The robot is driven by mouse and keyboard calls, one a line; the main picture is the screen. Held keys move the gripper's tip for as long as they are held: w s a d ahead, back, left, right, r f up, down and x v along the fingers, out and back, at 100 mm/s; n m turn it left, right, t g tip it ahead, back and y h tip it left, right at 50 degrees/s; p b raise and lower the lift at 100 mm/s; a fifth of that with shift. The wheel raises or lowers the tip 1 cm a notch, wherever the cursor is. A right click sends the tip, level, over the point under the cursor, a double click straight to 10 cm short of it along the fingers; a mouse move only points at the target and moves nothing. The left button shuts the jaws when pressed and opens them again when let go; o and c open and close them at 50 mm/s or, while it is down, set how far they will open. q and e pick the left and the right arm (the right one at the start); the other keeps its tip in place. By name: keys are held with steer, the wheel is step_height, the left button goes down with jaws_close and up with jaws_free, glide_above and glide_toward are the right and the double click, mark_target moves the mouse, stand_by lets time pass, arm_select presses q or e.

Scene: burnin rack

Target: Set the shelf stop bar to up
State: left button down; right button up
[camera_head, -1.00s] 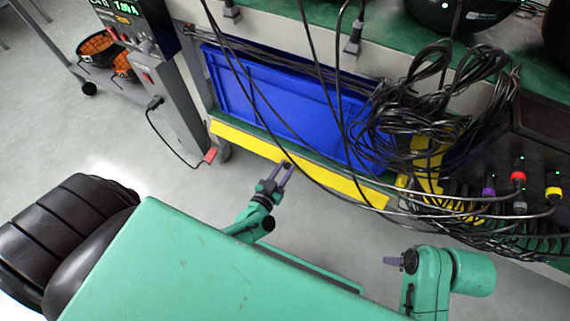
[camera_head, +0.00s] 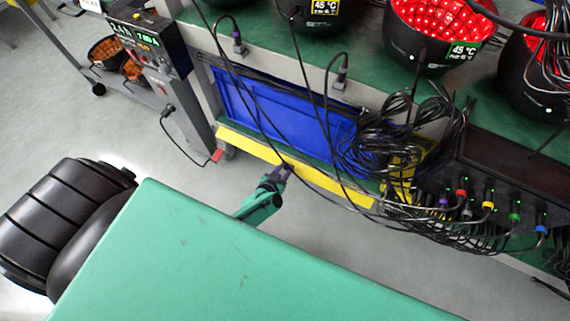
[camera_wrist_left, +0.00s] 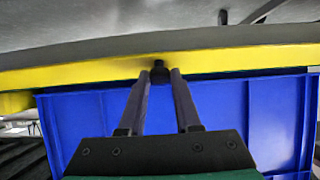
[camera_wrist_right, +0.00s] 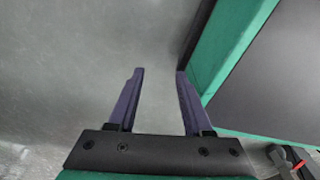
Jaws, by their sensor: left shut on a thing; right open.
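The yellow shelf stop bar (camera_head: 325,187) runs along the front edge of the lower shelf, in front of the blue bin (camera_head: 290,120). In the left wrist view the bar (camera_wrist_left: 240,60) crosses the upper part of the picture, with a small dark knob (camera_wrist_left: 160,70) at its middle. My left gripper (camera_head: 285,169) is at the bar. Its fingers (camera_wrist_left: 161,80) close around the knob from both sides. My right gripper (camera_wrist_right: 159,75) is open and empty above grey floor, seen only in its wrist view.
Loose black cables (camera_head: 390,150) hang over the right part of the shelf and bar. Black bowls with red lights (camera_head: 430,30) stand on the green upper shelf. A grey control post (camera_head: 175,95) stands left of the shelf.

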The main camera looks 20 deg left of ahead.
arm_select(q)
steer(key=shift+d+r+g+p, duration=0.1)
steer(key=shift+r+g+p, duration=0.3)
steer(key=shift+p, duration=0.45)
steer(key=shift+g+p, duration=0.5)
steer(key=shift+p, duration=0.5)
arm_select(e)
steer(key=shift+s+d+r, duration=0.2)
steer(key=shift+s+r, duration=0.65)
steer(key=shift+s, duration=0.05)
steer(key=shift+s+d+r, duration=0.15)
steer(key=shift+s+r, duration=0.65)
steer(key=shift+s, duration=0.05)
arm_select(q)
steer(key=c, duration=0.6)
jaws_free()
steer(key=shift+c, duration=0.2)
steer(key=shift+w, duration=0.1)
